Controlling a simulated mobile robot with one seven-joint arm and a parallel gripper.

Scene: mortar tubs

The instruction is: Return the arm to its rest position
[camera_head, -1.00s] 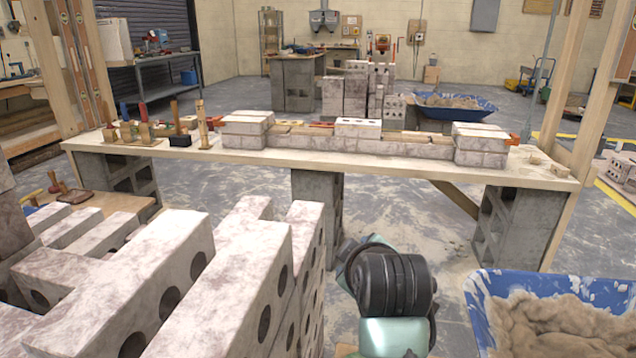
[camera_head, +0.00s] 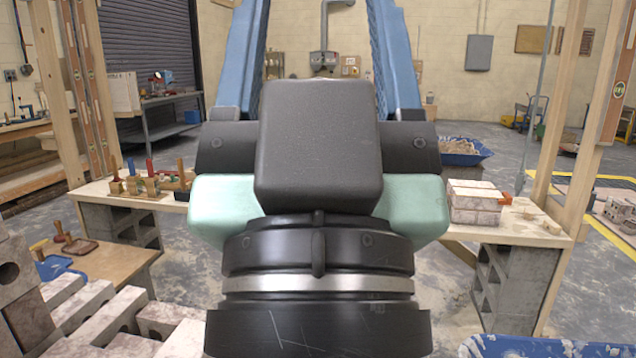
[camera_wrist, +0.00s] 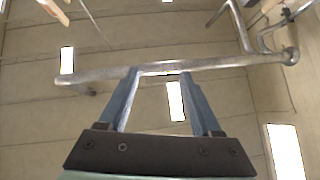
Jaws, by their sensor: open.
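My gripper (camera_head: 318,40) is raised in front of the body camera and fills the middle of that view. Its two blue fingers stand wide apart and point upward, with their tips beyond the top edge. Nothing shows between them. In the wrist view the gripper (camera_wrist: 160,78) is also open, its blue fingers spread, with a beige surface and a grey pipe (camera_wrist: 160,70) beyond. My dark wrist hides the middle of the plank bench (camera_head: 525,232) and most of the brickwork on it.
A stack of bricks (camera_head: 474,202) stands on the bench at right. Wooden-handled tools (camera_head: 140,183) stand at its left end. A blue mortar tub (camera_head: 545,346) shows at the bottom right. Timber posts (camera_head: 572,110) flank the bench.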

